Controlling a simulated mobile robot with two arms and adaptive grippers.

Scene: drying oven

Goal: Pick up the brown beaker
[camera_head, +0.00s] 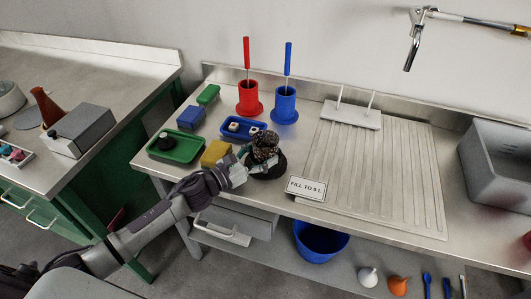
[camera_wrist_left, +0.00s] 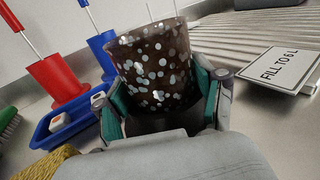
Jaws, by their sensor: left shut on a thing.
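The brown beaker (camera_head: 264,143) is dark brown with pale speckles, at the front of the steel table in the head view. It stands upright between my left gripper's fingers in the left wrist view (camera_wrist_left: 154,68). My left gripper (camera_head: 247,165) reaches in from the left and is shut on the beaker, with a green-padded finger on each side in the left wrist view (camera_wrist_left: 163,108). My right gripper is not in view.
A yellow sponge (camera_head: 215,153), a green tray (camera_head: 176,147) and a blue tray (camera_head: 238,129) lie left of the beaker. Red (camera_head: 249,98) and blue (camera_head: 285,104) holders with brushes stand behind.

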